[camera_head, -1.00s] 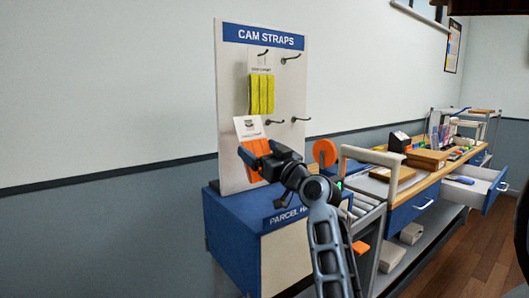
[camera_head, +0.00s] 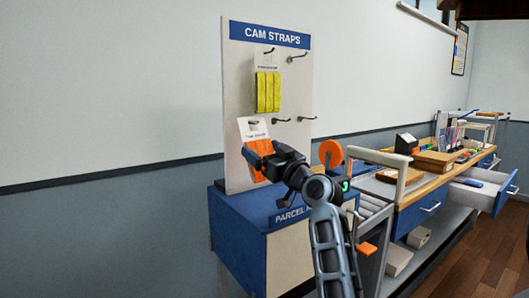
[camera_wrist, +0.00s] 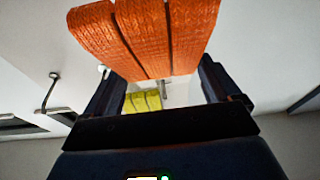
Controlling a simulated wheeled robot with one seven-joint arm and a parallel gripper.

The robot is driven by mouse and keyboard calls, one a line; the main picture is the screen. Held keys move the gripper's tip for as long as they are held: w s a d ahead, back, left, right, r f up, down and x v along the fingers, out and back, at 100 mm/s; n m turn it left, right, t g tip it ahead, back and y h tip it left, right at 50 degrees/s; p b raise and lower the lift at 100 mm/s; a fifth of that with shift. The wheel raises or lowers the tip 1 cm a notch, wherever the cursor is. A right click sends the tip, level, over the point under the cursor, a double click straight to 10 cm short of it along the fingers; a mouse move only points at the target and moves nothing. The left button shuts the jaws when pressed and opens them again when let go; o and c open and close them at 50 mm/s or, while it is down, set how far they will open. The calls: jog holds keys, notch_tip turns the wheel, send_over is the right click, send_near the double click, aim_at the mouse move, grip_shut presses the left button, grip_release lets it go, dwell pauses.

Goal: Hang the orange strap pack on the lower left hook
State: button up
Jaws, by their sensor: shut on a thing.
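The orange strap pack (camera_head: 258,171) has a white header card (camera_head: 254,128) above orange webbing. My gripper (camera_head: 263,158) is shut on its webbing and holds it upright in front of the display board's lower left part. The wrist view shows the orange webbing (camera_wrist: 150,35) between my fingers. The lower left hook (camera_head: 280,121) shows just right of the card, with its base partly hidden. The card appears apart from the hook, but I cannot tell the depth between them.
A yellow strap pack (camera_head: 268,92) hangs on the upper left hook. The upper right hook (camera_head: 297,57) and lower right hook (camera_head: 307,118) are bare. A blue parcel box (camera_head: 238,222) stands below the board. A cart (camera_head: 400,165) and a counter stand to the right.

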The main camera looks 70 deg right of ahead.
jog(key=o, duration=0.8)
jog(key=shift+c, duration=0.2)
jog(key=shift+r, duration=0.35)
jog(key=r, duration=0.4)
jog(key=shift+s+d, duration=0.2)
jog(key=shift+s, duration=0.1)
jog(key=s+d+r+b, duration=0.2)
jog(key=s+d+r, duration=0.3)
jog(key=s, duration=0.4)
jog(key=shift+s+r, duration=0.4)
jog(key=shift+r, duration=0.25)
